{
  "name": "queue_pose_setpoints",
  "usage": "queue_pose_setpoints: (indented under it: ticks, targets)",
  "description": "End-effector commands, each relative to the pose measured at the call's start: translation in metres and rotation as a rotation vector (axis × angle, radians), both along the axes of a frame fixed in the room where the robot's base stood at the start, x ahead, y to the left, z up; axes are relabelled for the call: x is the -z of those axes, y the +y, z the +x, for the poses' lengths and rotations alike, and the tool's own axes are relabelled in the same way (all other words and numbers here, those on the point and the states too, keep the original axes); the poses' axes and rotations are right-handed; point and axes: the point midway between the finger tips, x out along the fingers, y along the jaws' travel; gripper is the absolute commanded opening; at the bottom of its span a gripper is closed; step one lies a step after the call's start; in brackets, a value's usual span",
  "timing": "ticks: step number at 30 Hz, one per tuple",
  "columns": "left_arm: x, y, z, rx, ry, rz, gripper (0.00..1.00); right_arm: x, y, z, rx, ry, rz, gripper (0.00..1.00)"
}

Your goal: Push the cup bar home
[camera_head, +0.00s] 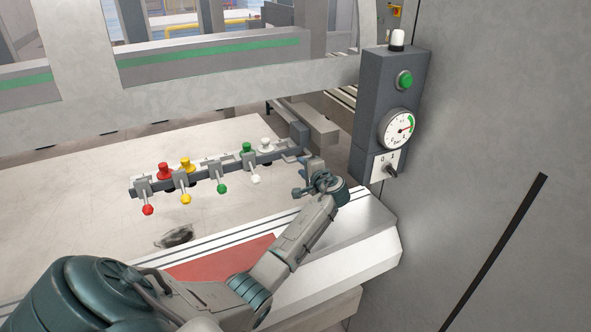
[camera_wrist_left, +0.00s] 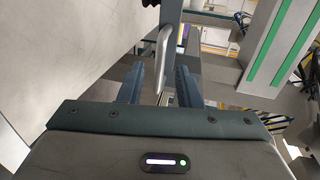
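The cup bar (camera_head: 209,175) is a dark grey rail lying at a slant over the pale table, carrying several cups and small levers with red, yellow, green and white knobs. My left gripper (camera_head: 304,175) is at the bar's right end, close to a bracket there. In the left wrist view, my left gripper (camera_wrist_left: 160,75) has its two dark fingers apart. A curved silver handle (camera_wrist_left: 163,45) runs down between them, with gaps seeming to show on both sides. Whether the fingers touch it cannot be told from the head view. My right gripper is not in view.
A grey control box (camera_head: 383,115) with a green button, gauge and 0/1 switch stands right of the bar. A large grey panel (camera_head: 490,160) fills the right. A dark crumpled item (camera_head: 176,237) lies on the table (camera_head: 60,200). A machine beam (camera_head: 180,95) crosses behind.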

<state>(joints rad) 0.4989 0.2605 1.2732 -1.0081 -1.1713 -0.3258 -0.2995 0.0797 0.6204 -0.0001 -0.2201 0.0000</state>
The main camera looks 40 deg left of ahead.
Motion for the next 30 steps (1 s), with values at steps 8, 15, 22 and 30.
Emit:
queue_pose_setpoints:
  ticks: [8, 15, 22, 30]
  targets:
    - [0.011, 0.033, 0.014, -0.001, -0.002, 0.002, 0.31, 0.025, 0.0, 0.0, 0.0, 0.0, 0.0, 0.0]
    - [0.015, 0.06, 0.025, -0.001, -0.001, 0.002, 0.31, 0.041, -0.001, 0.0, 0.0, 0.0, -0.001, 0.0]
    - [0.014, 0.065, 0.028, 0.001, -0.001, 0.0, 0.31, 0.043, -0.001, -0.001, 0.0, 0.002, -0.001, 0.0]
    - [0.013, 0.064, 0.027, 0.001, -0.001, 0.001, 0.07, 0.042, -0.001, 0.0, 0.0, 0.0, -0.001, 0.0]
